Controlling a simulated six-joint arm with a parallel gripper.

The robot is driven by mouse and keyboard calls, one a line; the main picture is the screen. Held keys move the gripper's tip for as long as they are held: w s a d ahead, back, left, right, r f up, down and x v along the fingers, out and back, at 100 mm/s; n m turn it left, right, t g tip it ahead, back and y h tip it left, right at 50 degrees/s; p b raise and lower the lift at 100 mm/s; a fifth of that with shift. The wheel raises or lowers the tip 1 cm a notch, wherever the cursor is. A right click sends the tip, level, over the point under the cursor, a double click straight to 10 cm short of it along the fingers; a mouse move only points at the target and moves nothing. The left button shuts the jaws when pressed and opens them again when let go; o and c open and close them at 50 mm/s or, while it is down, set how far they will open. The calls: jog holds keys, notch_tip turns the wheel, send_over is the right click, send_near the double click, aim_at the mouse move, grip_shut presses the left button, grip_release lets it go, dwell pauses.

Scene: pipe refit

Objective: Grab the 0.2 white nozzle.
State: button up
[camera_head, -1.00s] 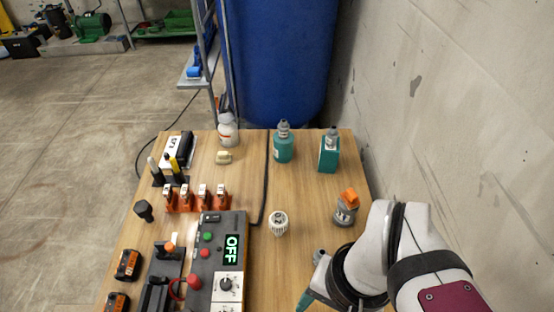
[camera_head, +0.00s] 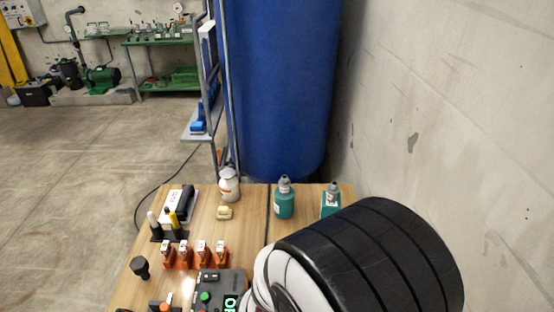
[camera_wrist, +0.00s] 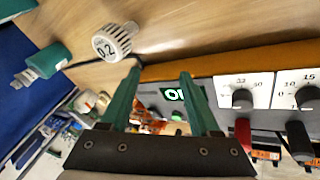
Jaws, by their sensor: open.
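The white nozzle (camera_wrist: 112,42), marked 0.2, stands on the wooden table in the wrist view, with its ribbed end facing the camera. In the head view my arm hides it. My gripper (camera_wrist: 160,74) shows its two teal fingers in the wrist view, spread apart with nothing between them. The nozzle lies beyond the left fingertip, up and to the left of the jaws, and is not touched.
The control box (camera_wrist: 240,95) with knobs and a lit display lies just beyond the fingers. Teal bottles (camera_head: 284,201), a white bottle (camera_head: 229,184) and orange-based parts (camera_head: 185,254) stand on the table (camera_head: 250,235). A wall is on the right.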

jog(key=f+n, duration=0.1)
jog(key=f+n+t+h, duration=0.1)
jog(key=w+f+n, duration=0.1)
jog(key=n, duration=0.1)
jog(key=shift+d+f+h, duration=0.25)
jog(key=shift+f+h, duration=0.05)
jog(key=shift+h, duration=0.1)
jog(key=n+t, duration=0.1)
jog(key=n, duration=0.1)
jog(key=d+f+n+t+h, duration=0.1)
jog(key=n, duration=0.2)
jog(key=d+f+n+t+h, duration=0.1)
jog(key=n, duration=0.2)
jog(key=shift+w+f, duration=0.15)
jog(key=shift+f, duration=0.05)
jog(key=n+t, duration=0.1)
jog(key=n, duration=0.2)
jog(key=shift+d+t+h, duration=0.3)
jog(key=shift+t+h, duration=0.1)
jog(key=n, duration=0.1)
jog(key=n+t, duration=0.1)
jog(key=n, duration=0.3)
jog(key=shift+s+d+r+t, duration=0.1)
jog(key=shift+s+r+t, duration=0.15)
jog(key=shift+t, duration=0.15)
jog(key=shift+n, duration=0.4)
jog(key=x, duration=0.7)
jog(key=shift+w+r, duration=0.1)
jog(key=shift+w, duration=0.2)
grip_shut()
